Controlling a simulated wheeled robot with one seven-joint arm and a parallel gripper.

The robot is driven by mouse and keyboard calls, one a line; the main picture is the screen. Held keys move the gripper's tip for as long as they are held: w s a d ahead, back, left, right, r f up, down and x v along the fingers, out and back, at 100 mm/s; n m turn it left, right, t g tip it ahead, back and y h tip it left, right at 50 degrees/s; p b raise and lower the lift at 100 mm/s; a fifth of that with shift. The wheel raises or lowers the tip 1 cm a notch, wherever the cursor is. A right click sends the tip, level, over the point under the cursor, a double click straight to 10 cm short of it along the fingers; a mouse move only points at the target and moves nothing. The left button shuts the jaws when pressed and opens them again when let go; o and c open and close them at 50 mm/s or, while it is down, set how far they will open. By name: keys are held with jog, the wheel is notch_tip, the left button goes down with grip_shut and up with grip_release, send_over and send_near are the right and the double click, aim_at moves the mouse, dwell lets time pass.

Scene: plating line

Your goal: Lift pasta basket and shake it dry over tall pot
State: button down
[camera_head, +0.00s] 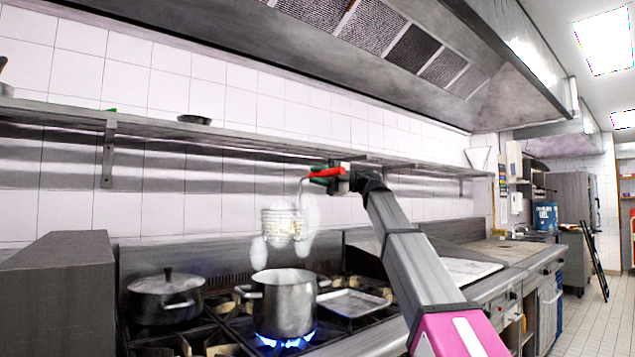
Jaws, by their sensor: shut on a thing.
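The pasta basket (283,224) hangs in the air above the tall pot, with pale contents showing inside and its thin handle rising on the right. My gripper (334,176) is shut on the red end of the handle, up and to the right of the basket. The tall pot (283,302) is steel, open at the top, and stands on a lit burner with blue flame. The basket is clear of the pot's rim. White wisps, like steam, surround the basket and hang between it and the pot. The inside of the pot is hidden.
A lidded dark pot (166,298) stands on the stove at the left. A shallow metal tray (352,302) lies right of the tall pot. A wall shelf (240,140) runs behind the basket, with a small dark bowl (194,119) on it. A hood (400,50) hangs overhead.

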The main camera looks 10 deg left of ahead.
notch_tip(320, 180, down, 18)
dwell(2.5)
